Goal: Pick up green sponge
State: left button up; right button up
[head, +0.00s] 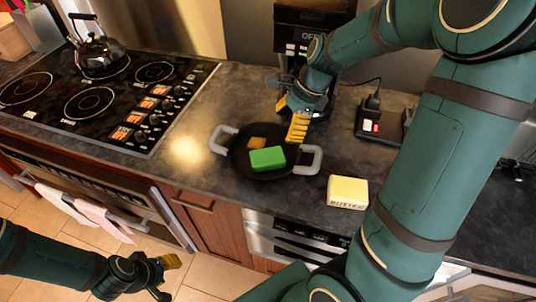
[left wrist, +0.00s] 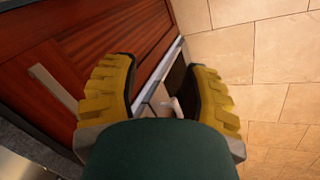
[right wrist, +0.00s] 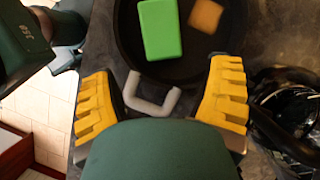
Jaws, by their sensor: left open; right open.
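The green sponge (head: 267,158) lies in a black pan (head: 238,158) with two grey handles on the counter. In the right wrist view the sponge (right wrist: 160,29) is at the top, beyond a grey handle (right wrist: 143,103). My right gripper (head: 298,127) is open and empty, above and just behind the pan's right side, apart from the sponge. Its fingers (right wrist: 163,80) frame the near pan handle in the right wrist view. My left gripper (head: 165,275) is open and empty, low in front of the cabinets; its fingers also show in the left wrist view (left wrist: 158,70).
A brown-orange square piece (head: 257,142) lies behind the sponge in the pan. A butter block (head: 347,192) stands right of the pan. A stove (head: 90,95) with a kettle (head: 98,50) is left. A coffee machine (head: 306,28) stands behind. Counter left of the pan is clear.

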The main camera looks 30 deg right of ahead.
aim_at(269, 155)
jog(key=b+x, duration=0.1)
jog(key=x, duration=0.6)
jog(key=shift+f+b, duration=0.1)
jog(key=shift+b, duration=0.25)
jog(key=b+x, duration=0.1)
jog(key=x, duration=0.4)
jog(key=shift+w+f+b, duration=0.1)
jog(key=shift+w+b, duration=0.1)
jog(key=shift+b, duration=0.2)
jog(key=c, duration=0.5)
